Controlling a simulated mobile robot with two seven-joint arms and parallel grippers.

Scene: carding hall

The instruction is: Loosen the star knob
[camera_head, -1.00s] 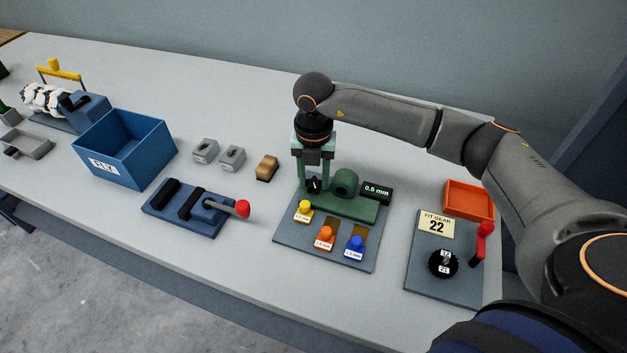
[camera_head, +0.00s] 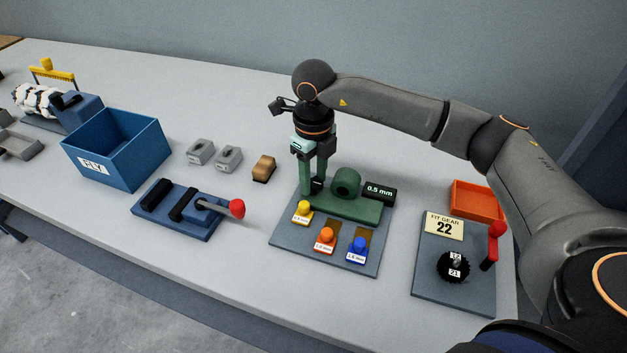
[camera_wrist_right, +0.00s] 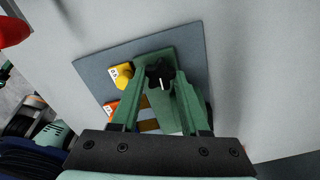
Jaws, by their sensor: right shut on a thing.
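The black star knob (camera_head: 317,184) sits at the left end of the green gauge block (camera_head: 352,207), on a grey base plate. My right gripper (camera_head: 312,187) points down at it with its green fingers on either side. In the right wrist view the star knob (camera_wrist_right: 158,72) shows between the fingertips of the right gripper (camera_wrist_right: 160,77), with a white mark on it. The gripper is shut on the knob, and the fingers partly hide it in the head view. My left gripper is not in view.
Yellow, orange (camera_head: 325,236) and blue (camera_head: 358,245) knobbed gauges stand in front of the block. A 0.5 mm display (camera_head: 380,192) is beside it. A gear plate with a red-handled lever (camera_head: 494,240) is right; a blue bin (camera_head: 118,150) is left.

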